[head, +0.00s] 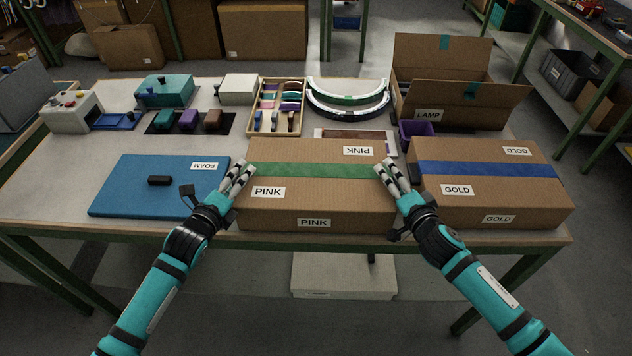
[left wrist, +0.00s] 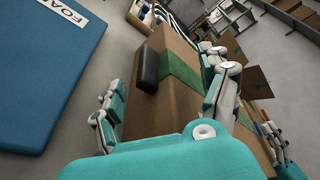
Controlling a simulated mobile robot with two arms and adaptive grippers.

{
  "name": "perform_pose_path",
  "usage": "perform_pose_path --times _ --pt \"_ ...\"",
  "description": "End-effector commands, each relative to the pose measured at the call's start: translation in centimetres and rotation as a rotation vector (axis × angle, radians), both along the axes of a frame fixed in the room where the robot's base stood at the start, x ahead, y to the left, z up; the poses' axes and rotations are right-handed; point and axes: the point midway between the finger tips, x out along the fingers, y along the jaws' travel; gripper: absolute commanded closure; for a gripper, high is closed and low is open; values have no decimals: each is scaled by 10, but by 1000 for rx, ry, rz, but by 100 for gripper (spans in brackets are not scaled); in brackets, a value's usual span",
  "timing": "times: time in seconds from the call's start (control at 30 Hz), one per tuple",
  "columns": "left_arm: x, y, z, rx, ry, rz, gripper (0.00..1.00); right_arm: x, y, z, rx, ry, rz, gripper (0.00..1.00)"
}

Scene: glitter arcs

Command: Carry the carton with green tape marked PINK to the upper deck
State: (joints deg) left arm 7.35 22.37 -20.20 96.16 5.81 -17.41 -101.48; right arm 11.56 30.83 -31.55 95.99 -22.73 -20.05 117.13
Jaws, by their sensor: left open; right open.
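The carton with green tape marked PINK (head: 318,198) lies closed on the table, near its front edge. Green tape (head: 305,171) runs along its top. My left gripper (head: 242,172) is open at the carton's left end, its fingers overlapping that edge in the head view. My right gripper (head: 387,172) is open at the right end, in the narrow space beside the GOLD carton. Whether the fingers touch the cardboard I cannot tell. In the left wrist view, the carton (left wrist: 160,112) and its green tape (left wrist: 180,70) show between my left fingers (left wrist: 165,98). I cannot identify an upper deck.
The GOLD carton (head: 500,200) with blue tape stands close on the right. A blue FOAM pad (head: 125,187) lies on the left. Behind are a parts tray (head: 254,107), curved arcs (head: 350,112) and an open LAMP carton (head: 450,112). A pale platform (head: 343,275) shows below the table.

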Motion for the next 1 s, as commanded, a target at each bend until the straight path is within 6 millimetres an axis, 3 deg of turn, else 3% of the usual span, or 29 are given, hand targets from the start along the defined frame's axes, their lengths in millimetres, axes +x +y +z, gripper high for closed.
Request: perform_pose_path --times 0.07,0.63,0.7,1.0 --pt "0 0 0 0 0 0 24 0 0 0 0 0 0 16" --pt "0 1 0 2 0 0 99 -1 -1 -2 -2 4 -2 91" --pt "0 1 0 2 0 1 100 -1 -1 -2 -4 4 -2 100" --pt "0 1 3 4 -5 1 100 -1 -2 -1 -6 5 -4 100"
